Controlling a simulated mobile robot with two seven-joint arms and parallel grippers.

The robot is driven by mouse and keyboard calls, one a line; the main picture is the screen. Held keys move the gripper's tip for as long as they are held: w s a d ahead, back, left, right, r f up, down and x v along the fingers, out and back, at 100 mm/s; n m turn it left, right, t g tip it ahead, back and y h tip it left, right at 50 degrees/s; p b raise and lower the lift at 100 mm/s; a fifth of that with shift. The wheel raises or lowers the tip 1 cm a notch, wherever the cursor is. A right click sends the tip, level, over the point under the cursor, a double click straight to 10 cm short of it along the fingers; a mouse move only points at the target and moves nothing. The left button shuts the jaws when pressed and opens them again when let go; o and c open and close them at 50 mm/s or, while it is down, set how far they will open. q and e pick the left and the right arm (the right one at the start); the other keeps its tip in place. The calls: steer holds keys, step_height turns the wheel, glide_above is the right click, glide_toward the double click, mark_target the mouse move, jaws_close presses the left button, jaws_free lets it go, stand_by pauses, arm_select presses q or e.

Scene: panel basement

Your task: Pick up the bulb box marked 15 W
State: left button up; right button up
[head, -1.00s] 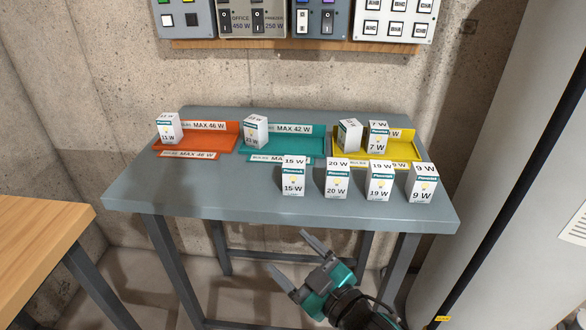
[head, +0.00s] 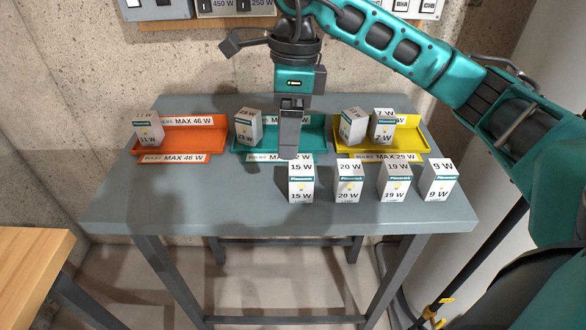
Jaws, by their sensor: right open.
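The bulb box marked 15 W (head: 301,183) stands upright at the front of the grey table, leftmost in a row of white boxes. My right gripper (head: 289,148) points down just behind and above this box, over the front part of the teal tray (head: 238,143). It is open, with its fingers seen nearly edge-on, and nothing shows between them. Whether it touches the box cannot be told. My left gripper is not in view.
Boxes marked 20 W (head: 348,182), 19 W (head: 394,182) and 9 W (head: 439,182) stand right of it. The orange tray (head: 205,133) and yellow tray (head: 412,140) also hold boxes. Switch panels (head: 158,8) hang above. The table's front left (head: 190,200) is clear.

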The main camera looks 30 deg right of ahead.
steer(key=d+r+h, duration=0.1)
steer(key=d, duration=0.1)
steer(key=b, duration=0.1)
glide_above(301, 167)
steer(key=f, duration=0.6)
steer(key=shift+w+f, duration=0.15)
steer(key=shift+w, duration=0.05)
steer(key=shift+s+f, duration=0.15)
steer(key=shift+f, duration=2.85)
steer(key=shift+c, duration=0.3)
steer(key=c, duration=1)
steer(key=shift+r, duration=0.15)
